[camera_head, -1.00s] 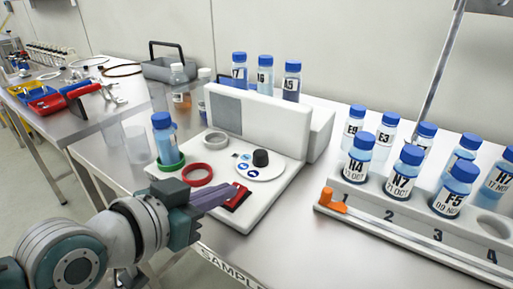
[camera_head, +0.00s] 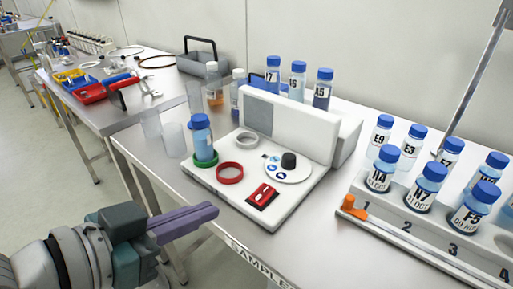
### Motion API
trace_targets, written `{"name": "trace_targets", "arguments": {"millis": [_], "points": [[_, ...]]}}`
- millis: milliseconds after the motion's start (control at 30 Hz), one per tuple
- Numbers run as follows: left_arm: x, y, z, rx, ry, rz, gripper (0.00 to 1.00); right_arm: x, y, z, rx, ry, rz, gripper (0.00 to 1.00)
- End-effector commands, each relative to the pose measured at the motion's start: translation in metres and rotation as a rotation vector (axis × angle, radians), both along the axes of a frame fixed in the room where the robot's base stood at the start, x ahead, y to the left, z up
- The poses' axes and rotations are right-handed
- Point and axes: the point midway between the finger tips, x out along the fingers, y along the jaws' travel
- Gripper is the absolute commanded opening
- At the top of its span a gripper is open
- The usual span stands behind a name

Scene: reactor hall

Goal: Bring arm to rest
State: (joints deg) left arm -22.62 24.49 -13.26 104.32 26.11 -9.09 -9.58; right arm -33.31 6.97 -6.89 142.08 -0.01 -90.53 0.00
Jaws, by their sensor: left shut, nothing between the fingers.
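My left arm comes in from the lower left. Its gripper (camera_head: 183,222) is shut and empty, with purple fingers together, in front of the table's front edge and apart from the white device (camera_head: 285,205). The device has a red switch (camera_head: 262,195), a black knob (camera_head: 289,160) and green, red and grey rings. A blue-capped bottle (camera_head: 202,140) stands in the green ring (camera_head: 206,161). The red ring (camera_head: 230,173) and the grey ring (camera_head: 255,148) are empty. My right gripper is not in view.
A white rack (camera_head: 405,213) with several labelled blue-capped bottles and an orange clip (camera_head: 352,208) stands at the right. Clear beakers (camera_head: 174,140) stand left of the device. A side table (camera_head: 130,112) at the back left holds coloured bins. Floor shows at the left.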

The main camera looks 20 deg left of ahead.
Motion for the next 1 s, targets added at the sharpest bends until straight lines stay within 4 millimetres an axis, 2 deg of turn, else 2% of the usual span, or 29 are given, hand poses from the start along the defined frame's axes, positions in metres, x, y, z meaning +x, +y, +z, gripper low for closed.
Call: {"name": "trace_targets", "arguments": {"millis": [400,567,667,767,1000], "points": [[0.000,0.000,0.000,0.000,0.001,0.000,0.00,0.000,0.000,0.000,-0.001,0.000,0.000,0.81],[-0.010,-0.011,0.000,0.015,0.074,-0.018,0.00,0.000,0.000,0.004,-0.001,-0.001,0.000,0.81],[-0.027,-0.023,0.000,0.052,0.199,-0.034,0.00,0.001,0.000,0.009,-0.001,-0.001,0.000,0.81],[-0.053,-0.026,0.003,0.107,0.356,-0.021,0.00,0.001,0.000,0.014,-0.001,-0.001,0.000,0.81],[-0.120,0.000,0.019,0.216,0.692,0.111,0.00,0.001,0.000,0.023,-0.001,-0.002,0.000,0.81]]}}
